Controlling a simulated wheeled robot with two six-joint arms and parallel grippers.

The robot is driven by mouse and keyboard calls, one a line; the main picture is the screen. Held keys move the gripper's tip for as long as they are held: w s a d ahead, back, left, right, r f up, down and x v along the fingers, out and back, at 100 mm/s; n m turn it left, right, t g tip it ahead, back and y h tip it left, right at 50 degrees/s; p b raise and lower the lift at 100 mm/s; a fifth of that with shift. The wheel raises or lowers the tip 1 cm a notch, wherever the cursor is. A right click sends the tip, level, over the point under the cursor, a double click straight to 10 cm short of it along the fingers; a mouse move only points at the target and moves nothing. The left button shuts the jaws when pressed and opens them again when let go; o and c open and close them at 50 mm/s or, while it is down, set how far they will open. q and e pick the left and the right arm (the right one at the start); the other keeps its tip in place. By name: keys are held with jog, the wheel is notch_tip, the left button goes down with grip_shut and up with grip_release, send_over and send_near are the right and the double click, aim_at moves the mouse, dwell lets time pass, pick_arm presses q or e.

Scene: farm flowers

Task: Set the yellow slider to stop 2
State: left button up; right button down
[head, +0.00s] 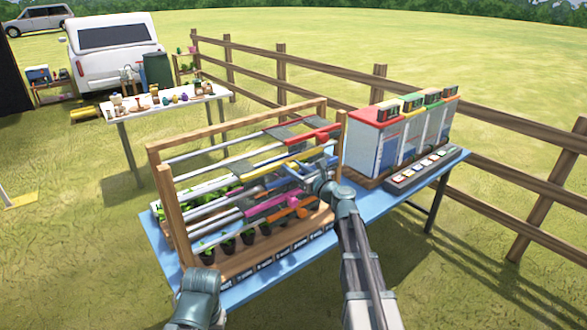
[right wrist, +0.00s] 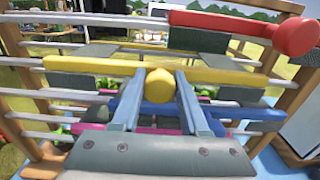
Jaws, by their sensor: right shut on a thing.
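The yellow slider (head: 290,162) is a long bar on the rails of a wooden-framed rack, with grey plates near its ends. In the right wrist view its bar (right wrist: 90,66) runs across the picture, and its round yellow knob (right wrist: 159,82) faces me. My right gripper (head: 306,177) is at the rack's front right part. In the right wrist view its two fingers (right wrist: 160,95) are on either side of the knob and shut on it. My left arm's end shows at the bottom left of the head view, but its jaws do not. Stop labels are too small to read.
A red slider (head: 322,136) is above, with blue, pink (head: 270,203) and orange (head: 293,201) ones below. Potted seedlings (head: 228,243) stand under the rails. A red-topped cabinet (head: 380,115) and button panel (head: 425,168) stand right on the blue table (head: 160,245).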

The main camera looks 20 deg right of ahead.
aim_at(265, 171)
jog(key=shift+a, duration=0.1)
dwell(0.6)
jog(key=s+a, duration=0.1)
jog(key=a, duration=0.1)
jog(key=s+a, duration=0.1)
jog(key=a, duration=0.2)
jog(key=s+a, duration=0.1)
jog(key=a, duration=0.2)
jog(key=shift+d, duration=0.1)
jog(key=shift+c, duration=2.2)
grip_release()
jog(key=v, duration=1.3)
jog(key=shift+s, duration=0.4)
